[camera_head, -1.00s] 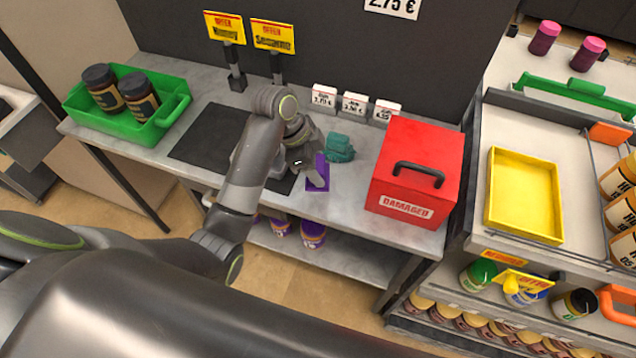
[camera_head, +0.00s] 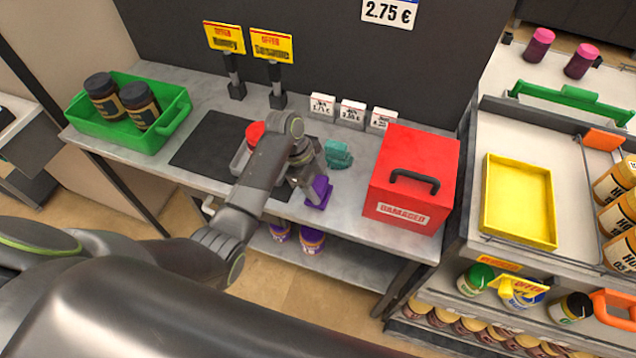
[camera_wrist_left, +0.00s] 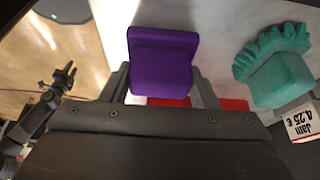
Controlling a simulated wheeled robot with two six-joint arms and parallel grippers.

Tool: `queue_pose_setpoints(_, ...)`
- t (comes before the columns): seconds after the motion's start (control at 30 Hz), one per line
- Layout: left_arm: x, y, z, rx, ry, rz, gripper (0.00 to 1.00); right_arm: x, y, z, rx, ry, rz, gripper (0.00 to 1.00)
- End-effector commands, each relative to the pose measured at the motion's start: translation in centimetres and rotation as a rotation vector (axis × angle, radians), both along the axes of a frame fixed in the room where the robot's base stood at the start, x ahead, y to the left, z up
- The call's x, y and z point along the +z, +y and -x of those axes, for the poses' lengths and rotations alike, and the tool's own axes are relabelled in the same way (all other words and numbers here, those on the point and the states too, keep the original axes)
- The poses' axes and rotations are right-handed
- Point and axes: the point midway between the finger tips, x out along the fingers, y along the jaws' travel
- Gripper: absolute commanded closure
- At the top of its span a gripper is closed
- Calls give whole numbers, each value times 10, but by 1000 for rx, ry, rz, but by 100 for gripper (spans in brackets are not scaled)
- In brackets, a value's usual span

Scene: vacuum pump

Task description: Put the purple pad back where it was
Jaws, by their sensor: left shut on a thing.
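The purple pad (camera_head: 319,191) is in my left gripper (camera_head: 311,183), low over the front part of the grey table, between my arm and the red box. In the left wrist view the purple pad (camera_wrist_left: 163,62) sits between the two fingers, which are shut on it. I cannot tell whether the pad touches the table. A dark jointed part (camera_wrist_left: 45,112) at the left of the left wrist view looks like my right gripper; its jaws are too small to read.
A teal brush-like thing (camera_head: 338,154) lies just behind the pad. The red box (camera_head: 415,170) stands to the right. A red-topped thing (camera_head: 255,132) is partly hidden behind my arm on the dark mat (camera_head: 205,142). A green crate (camera_head: 165,128) with jars stands left.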

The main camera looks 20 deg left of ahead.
Motion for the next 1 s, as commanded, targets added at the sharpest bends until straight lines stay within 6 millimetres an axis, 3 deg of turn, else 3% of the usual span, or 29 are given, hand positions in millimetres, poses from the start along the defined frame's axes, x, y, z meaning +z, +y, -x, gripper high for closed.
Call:
queue_pose_setpoints(0.37,-6,0,0,0,-1,0,64,0,-5,0,1,-1,6,64)
queue_pose_setpoints(0.4,-6,0,0,0,-1,0,45,-1,-6,0,2,0,7,64)
queue_pose_setpoints(0.57,-6,0,0,0,-1,0,24,0,-7,0,3,0,9,64)
queue_pose_setpoints(0.83,-5,0,0,0,-1,0,24,1,-7,0,3,0,9,64)
queue_pose_setpoints(1.0,6,4,-1,1,-4,-1,24,-2,-7,0,3,0,9,64)
